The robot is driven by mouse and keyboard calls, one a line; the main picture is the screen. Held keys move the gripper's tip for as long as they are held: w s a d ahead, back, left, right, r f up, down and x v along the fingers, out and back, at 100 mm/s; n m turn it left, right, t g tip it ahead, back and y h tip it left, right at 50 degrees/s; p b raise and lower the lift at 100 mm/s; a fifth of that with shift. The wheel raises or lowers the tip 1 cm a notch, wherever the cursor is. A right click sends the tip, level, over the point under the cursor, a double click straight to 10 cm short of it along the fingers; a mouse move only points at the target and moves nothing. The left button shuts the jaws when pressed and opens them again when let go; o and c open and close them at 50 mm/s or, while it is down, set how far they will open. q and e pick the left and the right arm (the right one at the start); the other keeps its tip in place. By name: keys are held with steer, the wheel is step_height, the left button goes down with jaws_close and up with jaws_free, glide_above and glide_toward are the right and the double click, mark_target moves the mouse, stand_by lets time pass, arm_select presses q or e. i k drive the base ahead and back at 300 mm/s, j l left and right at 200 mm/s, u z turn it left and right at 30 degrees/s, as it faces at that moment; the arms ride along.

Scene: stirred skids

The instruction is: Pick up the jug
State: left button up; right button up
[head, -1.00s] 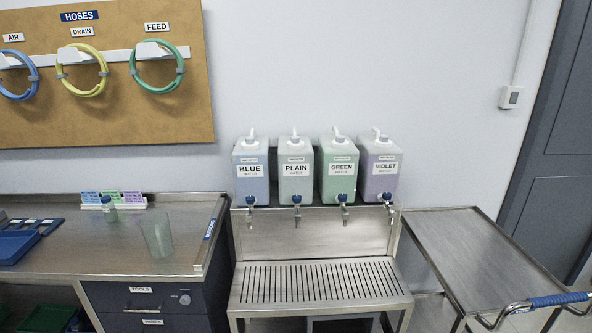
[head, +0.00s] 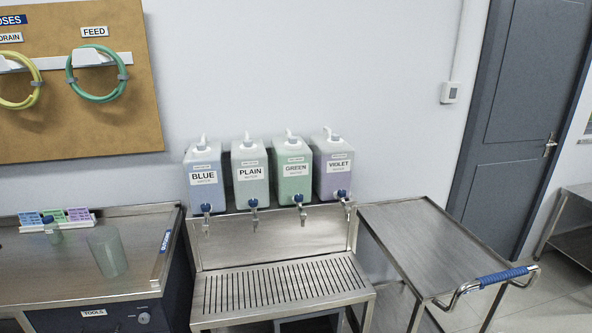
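A translucent, pale greenish open-topped vessel, which looks like the jug (head: 108,252), stands upright on the left steel bench (head: 60,280), near its right end. It looks empty; I cannot make out a handle. Neither of my grippers shows in the head view.
Several labelled water containers with taps, among them the blue one (head: 204,178), stand above a slotted drain rack (head: 280,288).

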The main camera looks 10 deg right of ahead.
mark_target(105, 244)
steer(key=i+j+u, duration=0.55)
steer(key=i+j, duration=0.3)
steer(key=j, duration=0.1)
